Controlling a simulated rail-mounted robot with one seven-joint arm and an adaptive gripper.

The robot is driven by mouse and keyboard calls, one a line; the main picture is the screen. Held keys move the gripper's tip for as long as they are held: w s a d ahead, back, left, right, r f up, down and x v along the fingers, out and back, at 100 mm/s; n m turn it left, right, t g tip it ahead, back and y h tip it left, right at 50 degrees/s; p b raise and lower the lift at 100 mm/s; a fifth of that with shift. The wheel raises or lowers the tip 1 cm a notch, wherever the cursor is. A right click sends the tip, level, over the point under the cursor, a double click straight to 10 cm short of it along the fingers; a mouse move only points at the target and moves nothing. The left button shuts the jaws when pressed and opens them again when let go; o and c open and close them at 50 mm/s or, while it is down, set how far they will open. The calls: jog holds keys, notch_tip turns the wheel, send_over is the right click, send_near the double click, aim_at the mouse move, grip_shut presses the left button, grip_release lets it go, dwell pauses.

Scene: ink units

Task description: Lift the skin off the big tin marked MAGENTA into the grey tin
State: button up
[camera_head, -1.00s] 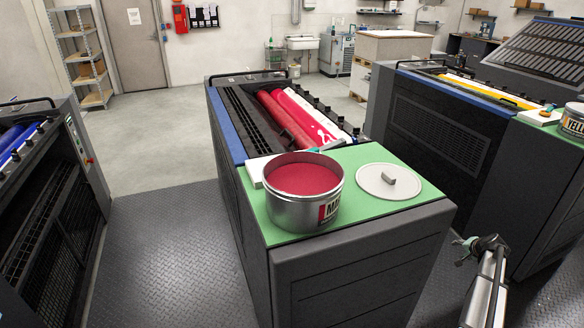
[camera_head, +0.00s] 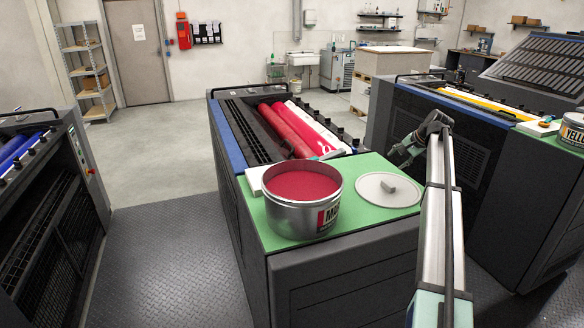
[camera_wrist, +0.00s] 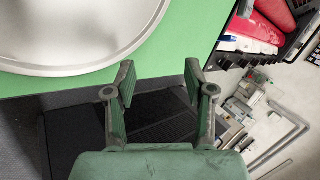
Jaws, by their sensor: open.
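The big tin marked with letters starting "MA" (camera_head: 305,222) stands open on the green top of the middle machine, full of magenta-red ink (camera_head: 303,186). I cannot tell a skin from the ink at this size. My gripper (camera_head: 402,158) is right of and behind the lid, away from the tin. In the wrist view its two fingers (camera_wrist: 158,85) are apart with nothing between them. I see no grey tin that I can make out.
The green top (camera_head: 360,220) has free room in front of the lid. A white block (camera_head: 255,181) and a small tool (camera_head: 327,156) lie behind the tin. Red rollers (camera_head: 290,125) are beyond. A yellow-ink tin (camera_head: 573,130) stands on the right machine.

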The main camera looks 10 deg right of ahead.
jog(key=w+a+r+g+h+p, duration=0.15)
jog(key=a+r, duration=0.35)
jog(key=a, duration=0.7)
jog(key=w+a+r+g+h+p, duration=0.1)
jog(key=w+a+r+g, duration=0.3)
jog(key=a, duration=0.9)
jog(key=w+a+r+g+h+p, duration=0.1)
jog(key=a+r, duration=0.5)
jog(key=a, duration=0.6)
jog(key=shift+y, duration=0.25)
jog(key=f+p, duration=0.2)
jog(key=f, duration=0.3)
jog(key=f+p, duration=0.2)
jog(key=f, duration=0.4)
jog(key=shift+s+a+f, duration=0.15)
jog(key=shift+s+f, duration=0.05)
jog(key=shift+f, duration=0.1)
jog(key=shift+s+f+p, duration=0.15)
jog(key=shift+f+p, duration=1.35)
jog(key=shift+f, duration=1.15)
grip_shut()
